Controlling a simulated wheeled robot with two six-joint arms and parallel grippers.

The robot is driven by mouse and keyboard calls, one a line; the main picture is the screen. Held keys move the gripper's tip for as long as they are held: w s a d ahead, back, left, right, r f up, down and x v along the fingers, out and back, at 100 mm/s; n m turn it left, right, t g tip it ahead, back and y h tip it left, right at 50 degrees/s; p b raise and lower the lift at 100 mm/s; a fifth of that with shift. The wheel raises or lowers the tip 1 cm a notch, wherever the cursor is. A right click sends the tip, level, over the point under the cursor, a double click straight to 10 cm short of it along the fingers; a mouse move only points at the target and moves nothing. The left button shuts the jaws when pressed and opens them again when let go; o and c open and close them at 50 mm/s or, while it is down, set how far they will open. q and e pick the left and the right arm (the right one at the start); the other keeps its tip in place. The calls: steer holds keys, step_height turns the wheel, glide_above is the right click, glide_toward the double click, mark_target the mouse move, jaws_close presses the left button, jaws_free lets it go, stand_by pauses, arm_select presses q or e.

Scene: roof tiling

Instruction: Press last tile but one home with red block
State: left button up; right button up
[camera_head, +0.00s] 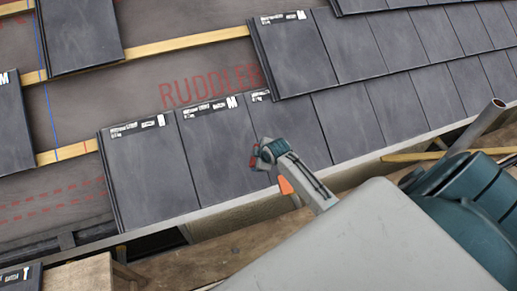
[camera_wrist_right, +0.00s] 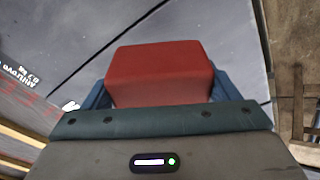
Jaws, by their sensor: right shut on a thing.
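My right gripper (camera_head: 262,157) is shut on the red block (camera_wrist_right: 160,72); the block fills the middle of the right wrist view between blue fingers. In the head view only a small red part (camera_head: 254,158) of it shows. The gripper is over the lower part of the bottom row, near the right edge of the second tile from the left (camera_head: 218,150). The leftmost tile (camera_head: 155,178) lies beside that tile. I cannot tell whether the block touches a tile. My left gripper is not in view.
A higher row of dark tiles (camera_head: 345,45) overlaps the bottom row at the right. Bare underlay (camera_head: 95,105) and wooden battens (camera_head: 190,42) show at the left. A gutter-like edge (camera_head: 240,205) runs below the bottom row. A grey pipe (camera_head: 478,127) juts up at the right.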

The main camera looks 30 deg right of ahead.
steer(key=shift+s+d+b+x, duration=0.2)
steer(key=shift+b+x, duration=0.9)
steer(key=shift+x, duration=0.4)
steer(key=shift+s+d+b+x, duration=0.1)
steer(key=shift+d+b+x, duration=0.05)
steer(key=shift+b+x, duration=1.15)
steer(key=shift+w+f+p, duration=0.15)
steer(key=shift+f+p, duration=0.05)
steer(key=shift+p, duration=0.1)
steer(key=shift+f, duration=0.1)
steer(key=shift+r+p, duration=0.3)
steer(key=shift+p, duration=0.1)
steer(key=p+v, duration=0.2)
steer(key=p, duration=0.1)
steer(key=p+v, duration=0.3)
steer(key=a+p+v, duration=0.1)
steer(key=p+v, duration=0.2)
steer(key=p, duration=0.1)
steer(key=shift+w+r, duration=0.15)
steer(key=shift+r, duration=0.25)
steer(key=shift+f, duration=0.1)
